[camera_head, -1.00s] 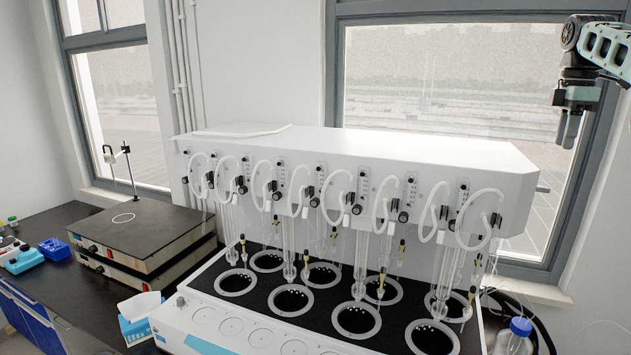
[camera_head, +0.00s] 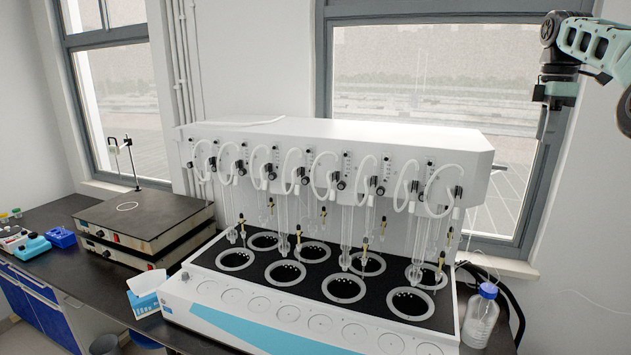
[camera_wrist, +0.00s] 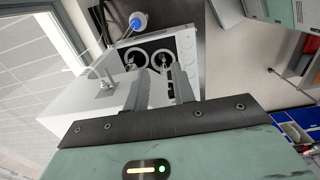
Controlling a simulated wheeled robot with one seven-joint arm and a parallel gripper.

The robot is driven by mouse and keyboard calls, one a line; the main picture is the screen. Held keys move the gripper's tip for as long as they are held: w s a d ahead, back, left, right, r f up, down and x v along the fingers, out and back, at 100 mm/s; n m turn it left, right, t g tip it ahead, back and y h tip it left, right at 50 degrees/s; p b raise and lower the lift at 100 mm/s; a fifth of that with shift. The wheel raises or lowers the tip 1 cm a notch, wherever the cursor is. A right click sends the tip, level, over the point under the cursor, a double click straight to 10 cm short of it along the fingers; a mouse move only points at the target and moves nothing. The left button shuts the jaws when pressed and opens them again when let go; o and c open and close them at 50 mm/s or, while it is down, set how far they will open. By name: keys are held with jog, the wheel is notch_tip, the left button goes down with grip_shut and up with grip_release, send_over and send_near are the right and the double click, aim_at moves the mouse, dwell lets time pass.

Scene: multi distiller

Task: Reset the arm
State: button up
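My gripper (camera_head: 545,122) is at the upper right of the head view, in front of the right window, with its fingers pointing down. It is above and to the right of the white multi distiller (camera_head: 330,150), clear of it. In the wrist view both fingers of my gripper (camera_wrist: 161,72) show with a gap between them and nothing held. Behind them, the distiller (camera_wrist: 100,112) shows with two of its round openings.
A capped bottle (camera_head: 481,316) stands right of the distiller, with black tubing behind it. Stacked hot plates (camera_head: 145,221), a tissue box (camera_head: 146,298) and blue racks (camera_head: 61,237) are on the left of the dark bench. The air around my gripper looks free.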

jog(key=a+f+b, duration=0.3)
jog(key=a+f, duration=0.1)
jog(key=a, duration=0.7)
jog(key=a+f+b, duration=0.3)
jog(key=a+f, duration=0.2)
jog(key=a, duration=0.5)
jog(key=s+a+f+b, duration=0.2)
jog(key=s+a+f, duration=0.15)
jog(key=a, duration=0.35)
jog(key=s+a+f+b, duration=0.25)
jog(key=a+f, duration=0.25)
jog(key=a, duration=0.3)
jog(key=s+a+f+m+b, duration=0.1)
jog(key=s+a+f+b, duration=0.2)
jog(key=s+a+f, duration=0.35)
jog(key=s+a+f+m+b, duration=0.1)
jog(key=s+a+f+b, duration=0.2)
jog(key=s+f, duration=0.65)
jog(key=s+d+f+m+b, duration=0.1)
jog(key=s+f, duration=0.3)
jog(key=s, duration=0.5)
jog(key=s+d+f+m+b, duration=0.1)
jog(key=s+f+m+b, duration=0.1)
jog(key=s+f, duration=0.3)
jog(key=s+b, duration=0.1)
jog(key=s, duration=0.2)
jog(key=shift+s+d+f+y, duration=0.15)
jog(key=shift+s+d+y, duration=0.25)
